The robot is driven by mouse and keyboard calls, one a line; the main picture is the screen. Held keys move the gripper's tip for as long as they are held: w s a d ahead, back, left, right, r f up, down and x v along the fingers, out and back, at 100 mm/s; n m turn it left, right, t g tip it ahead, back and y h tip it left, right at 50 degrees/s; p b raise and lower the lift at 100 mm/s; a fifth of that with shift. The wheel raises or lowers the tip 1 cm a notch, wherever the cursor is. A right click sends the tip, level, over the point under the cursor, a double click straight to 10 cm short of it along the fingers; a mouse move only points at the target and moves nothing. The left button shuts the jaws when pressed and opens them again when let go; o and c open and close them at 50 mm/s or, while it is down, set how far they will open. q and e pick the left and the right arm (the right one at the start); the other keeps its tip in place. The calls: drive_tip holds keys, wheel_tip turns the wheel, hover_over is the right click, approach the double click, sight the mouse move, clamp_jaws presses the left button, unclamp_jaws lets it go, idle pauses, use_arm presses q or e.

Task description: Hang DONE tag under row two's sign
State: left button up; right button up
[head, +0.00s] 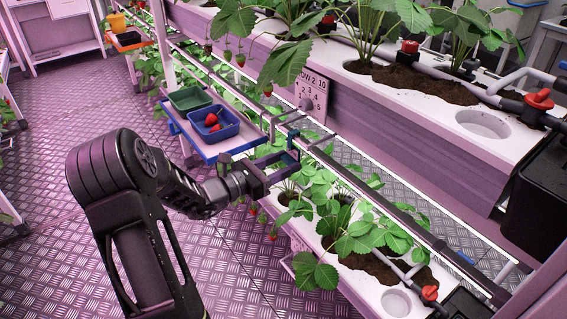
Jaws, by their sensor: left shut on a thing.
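Row two's sign (314,92), a pale card with "ROW 2" and digits, stands on the front of the upper white planter. A grey round knob and a thin bracket show at its lower part. My left gripper (286,160) is in front of the rack, below and slightly left of the sign. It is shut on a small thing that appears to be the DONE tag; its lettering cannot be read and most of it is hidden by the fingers. The gripper is apart from the sign. My right gripper is not in view.
A blue-edged shelf (206,148) holds a green basket (190,98) and a blue basket (232,131) with red berries, close left of the gripper. A dark rail (378,207) runs along the rack above the lower planter's strawberry plants. The metal floor at left is clear.

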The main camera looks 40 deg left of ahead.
use_arm(q)
drive_tip(key=o, duration=1.3)
drive_tip(key=shift+o, duration=0.2)
drive_tip(key=v, duration=0.7)
drive_tip(key=shift+s+p, duration=0.4)
drive_tip(key=shift+p, duration=0.05)
drive_tip(key=shift+a, duration=0.15)
